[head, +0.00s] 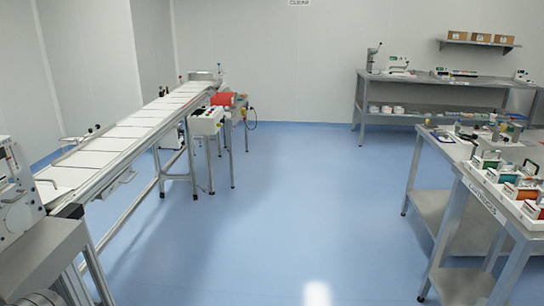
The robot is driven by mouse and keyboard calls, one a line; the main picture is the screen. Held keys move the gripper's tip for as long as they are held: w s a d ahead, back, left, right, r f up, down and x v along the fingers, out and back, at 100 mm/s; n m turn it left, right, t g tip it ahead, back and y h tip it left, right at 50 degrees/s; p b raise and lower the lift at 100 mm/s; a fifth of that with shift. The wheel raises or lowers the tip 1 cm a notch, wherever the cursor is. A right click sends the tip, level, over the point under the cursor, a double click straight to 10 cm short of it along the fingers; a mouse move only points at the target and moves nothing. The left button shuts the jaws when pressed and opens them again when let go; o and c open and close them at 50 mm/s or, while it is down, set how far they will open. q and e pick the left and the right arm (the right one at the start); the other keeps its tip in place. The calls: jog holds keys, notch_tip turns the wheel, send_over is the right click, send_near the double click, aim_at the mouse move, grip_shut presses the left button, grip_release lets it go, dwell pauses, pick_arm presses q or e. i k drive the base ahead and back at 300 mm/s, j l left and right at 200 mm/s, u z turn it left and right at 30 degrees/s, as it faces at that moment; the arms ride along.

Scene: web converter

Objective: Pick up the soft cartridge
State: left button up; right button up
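Several cartridge-like blocks stand in a white labelled tray (480,197) on the steel table at the right edge. Among them are a green-handled block (487,162), a teal one (508,178) and an orange one (524,193). Their labels are too small to read, so I cannot tell which is the soft cartridge. Neither of my grippers is in view.
A steel bench (430,92) stands at the back right below a wall shelf (480,42) with boxes. The blue floor (290,200) between is clear.

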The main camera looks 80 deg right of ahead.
aim_at(516, 192)
jog(key=i+l+z, duration=0.1)
jog(key=l+z, duration=0.15)
jog(key=z, duration=4.25)
